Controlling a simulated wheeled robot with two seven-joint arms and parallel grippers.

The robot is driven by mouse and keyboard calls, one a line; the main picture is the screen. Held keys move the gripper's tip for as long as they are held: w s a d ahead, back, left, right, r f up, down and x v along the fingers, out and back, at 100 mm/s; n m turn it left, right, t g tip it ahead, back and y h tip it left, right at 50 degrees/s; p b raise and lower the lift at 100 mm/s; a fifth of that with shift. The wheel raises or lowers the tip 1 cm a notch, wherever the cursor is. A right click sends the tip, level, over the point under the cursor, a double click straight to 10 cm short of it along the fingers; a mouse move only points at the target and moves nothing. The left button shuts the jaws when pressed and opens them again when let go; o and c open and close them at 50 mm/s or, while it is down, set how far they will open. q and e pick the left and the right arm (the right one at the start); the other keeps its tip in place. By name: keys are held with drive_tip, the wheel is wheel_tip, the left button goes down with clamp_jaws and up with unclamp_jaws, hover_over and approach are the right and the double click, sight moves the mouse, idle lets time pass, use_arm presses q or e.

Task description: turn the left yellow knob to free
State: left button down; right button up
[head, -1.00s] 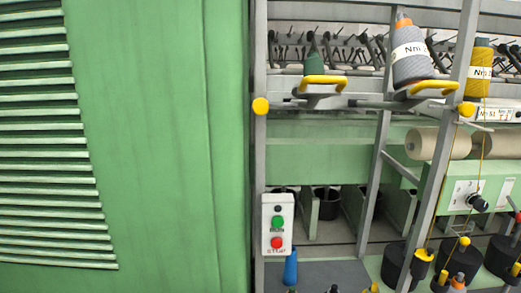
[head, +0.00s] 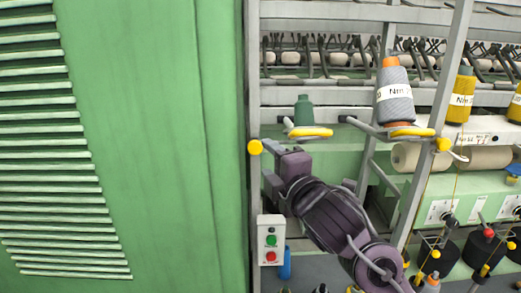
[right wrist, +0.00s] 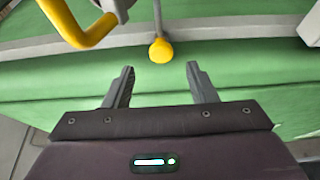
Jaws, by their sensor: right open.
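The left yellow knob (head: 255,146) is a small round ball on the grey upright post beside the green cabinet. My right gripper (head: 274,166) is just to the right of and below it in the head view. In the right wrist view the yellow knob (right wrist: 161,51) is on a grey rail, centred ahead of my open right gripper (right wrist: 160,72). The two fingers are apart with nothing between them, and the knob appears beyond the fingertips. Which position the knob is set to cannot be told. My left gripper is not in view.
A yellow-rimmed bracket (head: 310,132) is close above my right arm, and its yellow loop (right wrist: 85,30) is near the left finger. A grey yarn cone (head: 396,97), another yellow knob (head: 443,145) and a switch box (head: 270,241) are nearby. The green cabinet (head: 150,140) fills the left.

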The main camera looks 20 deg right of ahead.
sight(256, 150)
drive_tip(key=w, duration=0.1)
drive_tip(key=w+p, duration=0.1)
drive_tip(key=w, duration=0.3)
drive_tip(key=shift+w+a+p, duration=0.15)
drive_tip(key=shift+a+p, duration=0.15)
drive_tip(key=shift+a, duration=0.05)
drive_tip(key=shift+f, duration=0.1)
drive_tip(key=c, duration=1)
drive_tip(key=shift+o, duration=0.2)
